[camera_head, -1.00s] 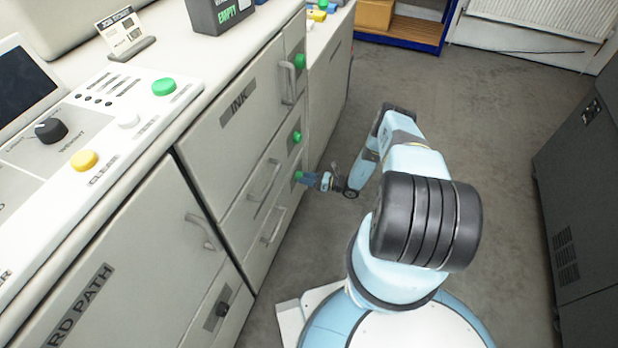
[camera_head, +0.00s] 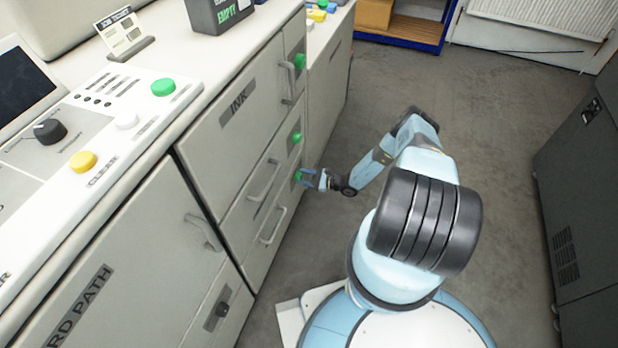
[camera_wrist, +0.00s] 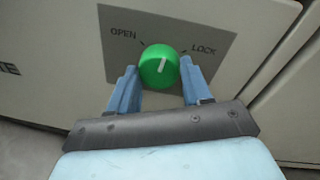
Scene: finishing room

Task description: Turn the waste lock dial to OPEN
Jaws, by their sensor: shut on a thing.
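The green waste lock dial (camera_wrist: 159,66) sits on a grey plate (camera_wrist: 200,28) marked OPEN at left and LOCK at right. The fingertips hide part of the dial's sides.
Other green dials (camera_head: 296,137) sit higher on the cabinet, near the drawer handles (camera_head: 264,180). The cabinet front with the INK label (camera_head: 238,103) stands left of my arm. A dark grey cabinet (camera_head: 585,190) stands at right. The floor between is clear.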

